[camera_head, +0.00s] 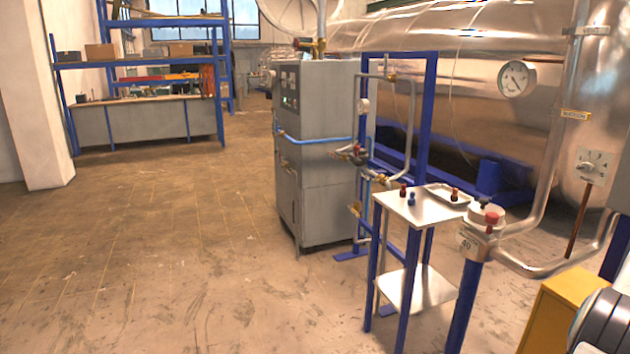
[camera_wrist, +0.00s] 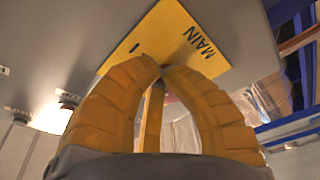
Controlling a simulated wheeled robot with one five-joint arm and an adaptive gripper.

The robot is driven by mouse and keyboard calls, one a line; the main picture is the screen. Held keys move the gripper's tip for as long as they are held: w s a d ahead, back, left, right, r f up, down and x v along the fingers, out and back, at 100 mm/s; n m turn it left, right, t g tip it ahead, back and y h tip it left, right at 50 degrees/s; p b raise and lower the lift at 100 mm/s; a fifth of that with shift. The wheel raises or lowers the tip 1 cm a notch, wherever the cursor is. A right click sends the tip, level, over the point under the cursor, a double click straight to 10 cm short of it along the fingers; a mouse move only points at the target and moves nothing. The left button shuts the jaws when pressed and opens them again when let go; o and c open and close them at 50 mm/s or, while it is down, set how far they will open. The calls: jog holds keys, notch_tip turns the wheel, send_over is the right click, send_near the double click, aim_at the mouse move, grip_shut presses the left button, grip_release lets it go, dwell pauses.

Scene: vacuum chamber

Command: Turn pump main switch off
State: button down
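In the wrist view a yellow plate (camera_wrist: 165,32) marked MAIN sits on a grey panel (camera_wrist: 95,35). The plate appears tilted in this picture. My gripper (camera_wrist: 163,70) has orange-yellow, ribbed fingers, and their tips come together in front of the plate's lower part. The head view does not show the gripper's fingers or the MAIN plate.
In the wrist view, small round fittings (camera_wrist: 68,100) sit on the panel at left. In the head view, a grey cabinet (camera_head: 318,140) with pipes, a small blue-legged table (camera_head: 425,212) and a large metal tank (camera_head: 460,90) stand ahead. The floor (camera_head: 150,250) at left is clear.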

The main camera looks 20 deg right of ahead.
jog(key=shift+s+r, duration=0.35)
jog(key=shift+r, duration=0.2)
jog(key=shift+s+d+f, duration=0.1)
jog(key=shift+s, duration=0.1)
dwell(0.6)
